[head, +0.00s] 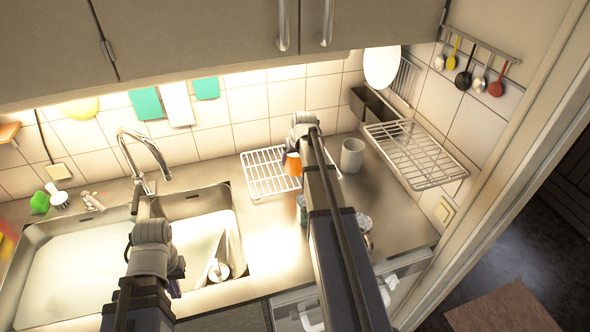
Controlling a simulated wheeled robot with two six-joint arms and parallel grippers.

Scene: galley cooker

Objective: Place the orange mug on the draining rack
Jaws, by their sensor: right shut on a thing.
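The orange mug (293,165) is at the end of my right arm, partly hidden by the arm and gripper. My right gripper (298,150) is shut on it, above the right part of a white wire draining rack (262,172) on the counter. I cannot tell whether the mug touches the rack. The right part of the rack is hidden behind the arm. My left gripper (175,282) is low over the sink, apart from the mug; its fingers are too hidden to tell whether they are open.
A grey-white mug (352,155) stands right of my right arm. Jars (363,223) stand nearer the front. A wire shelf (415,153) juts from the right wall. The sink (205,200) with its tap (145,150) is on the left. Cupboards (200,35) hang above.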

